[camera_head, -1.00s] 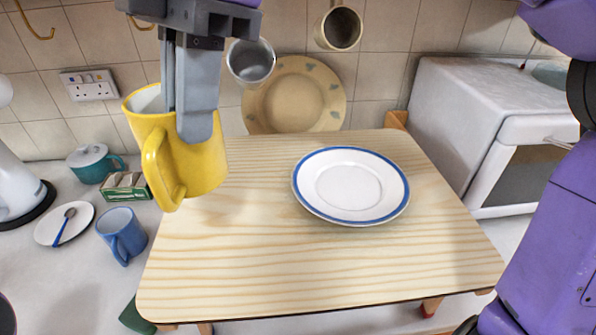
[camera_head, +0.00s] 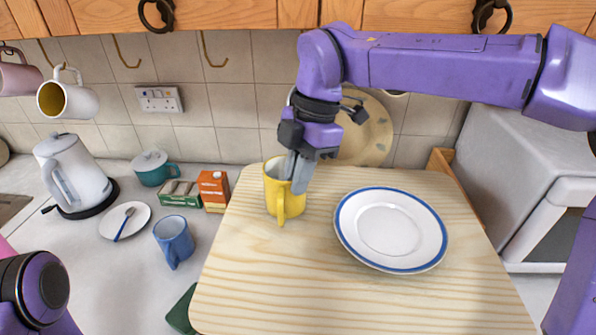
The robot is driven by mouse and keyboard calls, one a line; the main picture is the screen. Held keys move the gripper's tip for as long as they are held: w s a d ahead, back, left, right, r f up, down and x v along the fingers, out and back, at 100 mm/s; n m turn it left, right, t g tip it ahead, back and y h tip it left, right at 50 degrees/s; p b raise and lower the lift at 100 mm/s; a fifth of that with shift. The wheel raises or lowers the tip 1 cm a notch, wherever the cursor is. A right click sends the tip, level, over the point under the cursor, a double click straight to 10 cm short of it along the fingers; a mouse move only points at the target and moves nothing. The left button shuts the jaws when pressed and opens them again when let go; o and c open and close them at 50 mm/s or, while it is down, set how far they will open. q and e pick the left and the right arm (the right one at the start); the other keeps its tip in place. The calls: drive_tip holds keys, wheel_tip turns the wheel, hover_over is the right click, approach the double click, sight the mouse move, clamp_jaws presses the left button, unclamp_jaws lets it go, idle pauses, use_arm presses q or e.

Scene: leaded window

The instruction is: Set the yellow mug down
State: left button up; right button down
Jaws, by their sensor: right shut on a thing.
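The yellow mug (camera_head: 284,205) is upright at the left back part of the wooden table (camera_head: 300,290). My right gripper (camera_head: 292,176) reaches down from above and is shut on the mug's rim, one finger outside its wall. The mug's handle faces the front. Its base is on or very close to the tabletop; I cannot tell whether it touches. My left gripper is out of view; only part of my left arm shows at the lower left.
A blue-rimmed white plate (camera_head: 390,230) lies on the table, right of the mug. A blue mug (camera_head: 174,241), small boxes (camera_head: 213,190), a saucer with spoon (camera_head: 125,220) and a kettle (camera_head: 75,175) stand on the left counter. The table's front is clear.

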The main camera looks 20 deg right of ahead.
drive_tip(key=shift+f, duration=0.4)
drive_tip(key=c, duration=1.2)
unclamp_jaws()
drive_tip(key=shift+r, duration=0.1)
drive_tip(key=v, duration=1.2)
